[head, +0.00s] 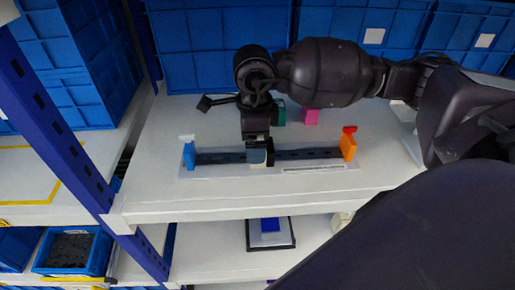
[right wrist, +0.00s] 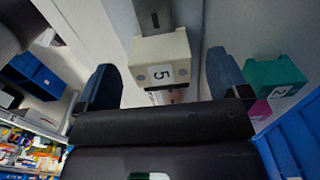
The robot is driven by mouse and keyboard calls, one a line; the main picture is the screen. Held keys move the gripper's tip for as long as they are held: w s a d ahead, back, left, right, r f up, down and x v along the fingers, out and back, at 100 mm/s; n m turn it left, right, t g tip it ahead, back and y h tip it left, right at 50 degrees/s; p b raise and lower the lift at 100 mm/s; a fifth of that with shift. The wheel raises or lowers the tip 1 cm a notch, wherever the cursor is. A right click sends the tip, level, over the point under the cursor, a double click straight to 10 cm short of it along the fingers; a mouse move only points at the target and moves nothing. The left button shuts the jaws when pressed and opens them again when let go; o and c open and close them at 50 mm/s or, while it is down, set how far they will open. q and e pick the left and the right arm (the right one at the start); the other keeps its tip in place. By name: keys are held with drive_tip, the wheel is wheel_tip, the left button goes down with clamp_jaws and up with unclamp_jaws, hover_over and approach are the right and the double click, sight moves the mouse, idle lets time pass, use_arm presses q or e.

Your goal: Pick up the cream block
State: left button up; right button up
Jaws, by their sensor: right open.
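The cream block (right wrist: 160,62) shows in the right wrist view with a black 5 on a white label. My right gripper (right wrist: 163,80) is open, with one blue-padded finger on each side of the block and a gap on both sides. In the head view my right gripper (head: 259,151) points down over the middle of a dark rail (head: 220,158) on the white shelf, and it mostly hides the block there. My left gripper is not in view.
The rail has a blue end piece (head: 189,155) and an orange one (head: 348,147) with a red top. A teal block (head: 279,113) and a magenta block (head: 311,116) stand behind it. Blue crates (head: 215,45) line the back. The shelf's left part is clear.

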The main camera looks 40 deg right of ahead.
drive_tip(key=shift+f, duration=1.65)
drive_tip(key=c, duration=1)
drive_tip(key=shift+r, duration=0.2)
